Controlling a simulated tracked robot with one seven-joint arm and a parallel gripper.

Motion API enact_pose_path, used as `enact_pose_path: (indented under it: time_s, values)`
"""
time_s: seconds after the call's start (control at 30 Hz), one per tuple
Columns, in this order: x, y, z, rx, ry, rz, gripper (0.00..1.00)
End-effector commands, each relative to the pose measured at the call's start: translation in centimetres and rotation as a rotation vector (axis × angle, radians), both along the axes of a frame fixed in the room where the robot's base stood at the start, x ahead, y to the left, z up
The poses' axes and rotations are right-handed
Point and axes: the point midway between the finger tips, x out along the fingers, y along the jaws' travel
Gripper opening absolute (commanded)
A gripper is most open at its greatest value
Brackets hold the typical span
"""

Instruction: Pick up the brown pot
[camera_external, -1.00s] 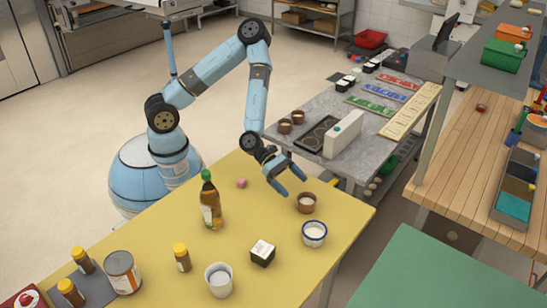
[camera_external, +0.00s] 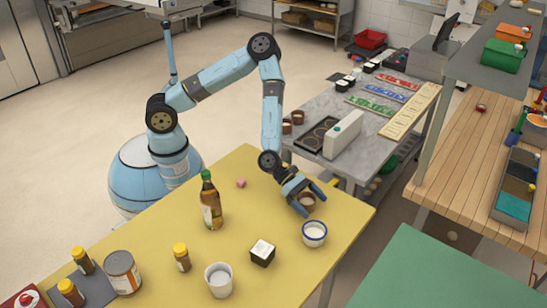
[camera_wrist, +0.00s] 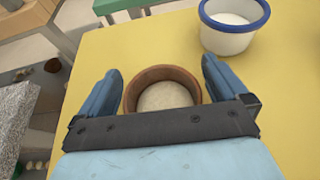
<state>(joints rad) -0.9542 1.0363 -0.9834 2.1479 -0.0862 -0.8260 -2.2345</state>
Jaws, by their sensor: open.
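The brown pot (camera_external: 308,200) stands upright on the yellow table (camera_external: 150,235) near its right end, partly hidden by my gripper in the outside view. In the wrist view the brown pot (camera_wrist: 163,92) has a pale filling and sits between my two blue fingers. My gripper (camera_external: 312,199) is open, with one finger on each side of the pot. The wrist view shows my gripper (camera_wrist: 163,85) with some room between the fingers and the pot walls. I cannot tell how far down the fingers reach beside it.
A white bowl with a blue rim (camera_external: 314,234) stands close in front of the pot; it also shows in the wrist view (camera_wrist: 232,25). A dark box (camera_external: 262,253), a bottle (camera_external: 210,203) and a white cup (camera_external: 219,280) stand farther left. The table's right edge is near.

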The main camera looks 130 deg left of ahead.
Motion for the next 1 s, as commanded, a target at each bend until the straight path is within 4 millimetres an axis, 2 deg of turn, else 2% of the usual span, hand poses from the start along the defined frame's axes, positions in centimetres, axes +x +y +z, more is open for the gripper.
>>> enact_pose_path:
  time_s: [0.17, 0.8, 1.0]
  values:
    - [-0.02, -0.02, 0.02, 0.000, 0.000, 0.000, 0.99]
    - [-0.02, -0.03, 0.06, 0.001, -0.001, 0.000, 0.40]
    - [-0.02, -0.03, 0.09, 0.001, -0.001, 0.000, 0.39]
